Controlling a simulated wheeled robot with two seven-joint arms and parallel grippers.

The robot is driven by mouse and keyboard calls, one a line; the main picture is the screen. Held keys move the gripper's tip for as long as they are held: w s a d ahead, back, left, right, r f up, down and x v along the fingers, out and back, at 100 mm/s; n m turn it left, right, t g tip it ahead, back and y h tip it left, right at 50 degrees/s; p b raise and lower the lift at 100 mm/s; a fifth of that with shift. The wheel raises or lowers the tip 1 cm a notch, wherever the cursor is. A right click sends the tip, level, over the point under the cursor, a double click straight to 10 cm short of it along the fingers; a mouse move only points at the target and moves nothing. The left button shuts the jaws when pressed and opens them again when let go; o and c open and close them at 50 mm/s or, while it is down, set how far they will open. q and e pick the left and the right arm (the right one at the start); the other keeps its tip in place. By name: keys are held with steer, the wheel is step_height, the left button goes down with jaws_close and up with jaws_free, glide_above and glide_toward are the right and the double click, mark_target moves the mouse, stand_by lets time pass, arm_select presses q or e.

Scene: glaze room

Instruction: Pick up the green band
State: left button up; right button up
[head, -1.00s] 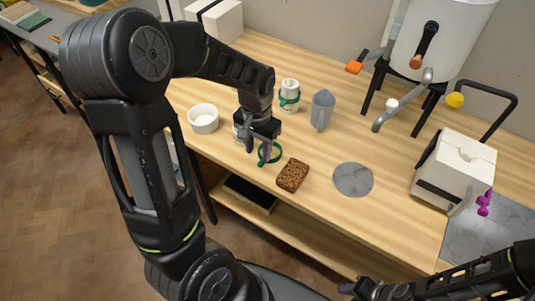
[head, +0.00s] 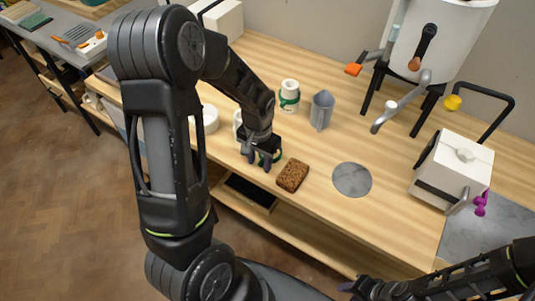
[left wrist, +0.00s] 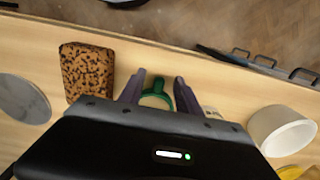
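The green band (head: 277,155) is a small ring low at the table's front edge, left of the brown speckled block. My left gripper (head: 260,164) is over it and hides most of it in the head view. In the left wrist view the band (left wrist: 156,100) shows between the two spread fingers of my left gripper (left wrist: 158,92), with its near part hidden by the gripper body. The fingers look open, and I see no clear grip on the band. My right gripper (head: 362,288) is at the bottom edge, too dark and small to read.
The speckled block (head: 293,175) lies right beside the left gripper.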

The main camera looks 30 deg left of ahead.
stand_by(0.4)
arm_select(q)
jaws_close()
stand_by(0.4)
